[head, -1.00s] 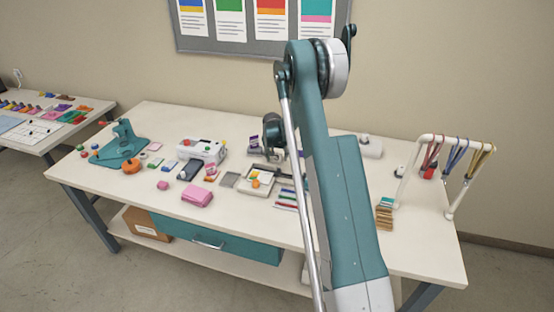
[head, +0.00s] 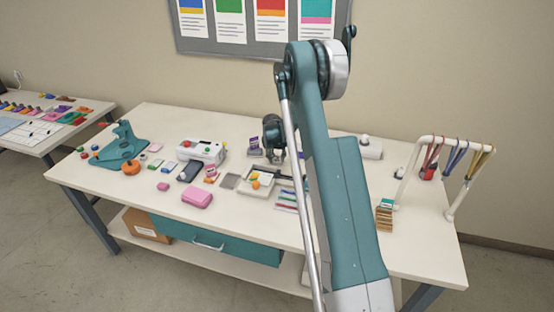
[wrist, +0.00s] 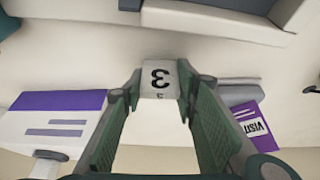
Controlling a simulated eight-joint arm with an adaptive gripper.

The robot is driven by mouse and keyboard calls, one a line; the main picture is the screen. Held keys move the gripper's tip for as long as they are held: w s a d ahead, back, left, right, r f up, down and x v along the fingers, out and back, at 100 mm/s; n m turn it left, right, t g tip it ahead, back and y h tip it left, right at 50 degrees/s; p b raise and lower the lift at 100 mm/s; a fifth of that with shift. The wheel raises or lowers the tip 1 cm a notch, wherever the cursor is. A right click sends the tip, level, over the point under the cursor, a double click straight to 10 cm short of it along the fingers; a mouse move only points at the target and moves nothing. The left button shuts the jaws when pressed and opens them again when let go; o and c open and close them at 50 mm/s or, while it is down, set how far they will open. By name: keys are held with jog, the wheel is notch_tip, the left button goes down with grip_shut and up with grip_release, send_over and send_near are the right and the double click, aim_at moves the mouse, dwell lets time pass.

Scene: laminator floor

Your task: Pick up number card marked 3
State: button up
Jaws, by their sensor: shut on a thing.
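The number card marked 3 (wrist: 159,78) is a small white card with a black 3, upside down in the wrist view. It sits between the two green fingers of my gripper (wrist: 158,92), which touch its sides. My gripper is shut on it. In the head view my gripper (head: 278,152) is over the table behind the white tray, partly hidden by my arm.
Purple-and-white cards (wrist: 58,122) lie beside the fingers in the wrist view. A white tray (head: 246,189), a white laminator (head: 203,151) and a pink case (head: 197,198) stand on the table (head: 130,215). A rack with coloured lanyards (head: 455,150) stands at the right.

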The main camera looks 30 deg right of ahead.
jog(key=shift+r, duration=5)
